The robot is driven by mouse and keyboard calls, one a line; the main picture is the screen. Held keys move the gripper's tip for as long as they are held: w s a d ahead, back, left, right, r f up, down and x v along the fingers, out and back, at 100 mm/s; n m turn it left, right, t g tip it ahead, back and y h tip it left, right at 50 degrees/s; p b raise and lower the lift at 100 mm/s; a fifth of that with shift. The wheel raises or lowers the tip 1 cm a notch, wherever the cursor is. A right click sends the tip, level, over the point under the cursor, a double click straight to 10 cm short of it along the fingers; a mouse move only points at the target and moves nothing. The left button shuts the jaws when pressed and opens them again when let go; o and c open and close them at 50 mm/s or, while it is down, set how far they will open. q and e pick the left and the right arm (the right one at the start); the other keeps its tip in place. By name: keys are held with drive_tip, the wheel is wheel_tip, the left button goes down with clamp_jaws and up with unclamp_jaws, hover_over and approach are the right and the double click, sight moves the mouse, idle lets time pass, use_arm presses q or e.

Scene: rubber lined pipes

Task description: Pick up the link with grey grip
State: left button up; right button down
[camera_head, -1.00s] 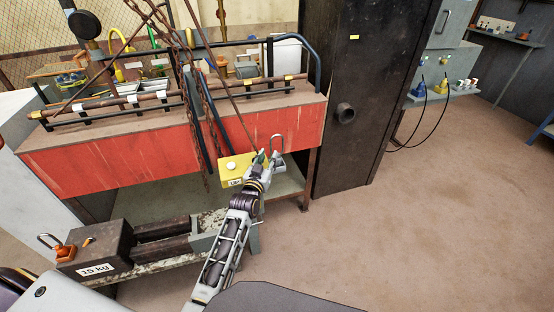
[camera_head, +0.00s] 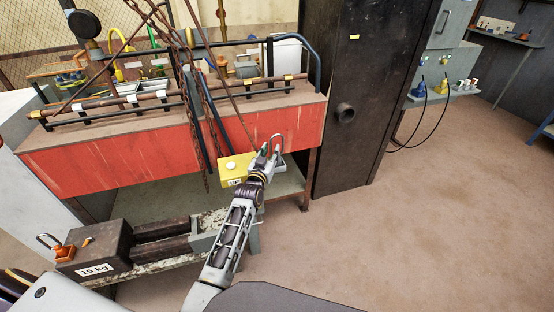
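The link with grey grip, a metal loop (camera_head: 277,139) over a grey block, is at the right front of the red-sided bench, beside a yellow box (camera_head: 236,170) with a white button. My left gripper (camera_head: 268,152) is right at this link, with its fingers overlapping the loop's lower left side. The fingers are small and partly merge with the grey parts, so I cannot tell whether they touch or grip it. My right gripper is not in view.
Rusty chains (camera_head: 203,120) hang in front of the red bench (camera_head: 110,160), left of the yellow box. A tall dark cabinet (camera_head: 350,150) stands to the right. The 15 kg block (camera_head: 100,252) rests on a low stand. The brown floor at right is clear.

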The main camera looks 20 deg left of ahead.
use_arm(q)
drive_tip(key=shift+w, duration=0.35)
drive_tip(key=c, duration=0.7)
clamp_jaws()
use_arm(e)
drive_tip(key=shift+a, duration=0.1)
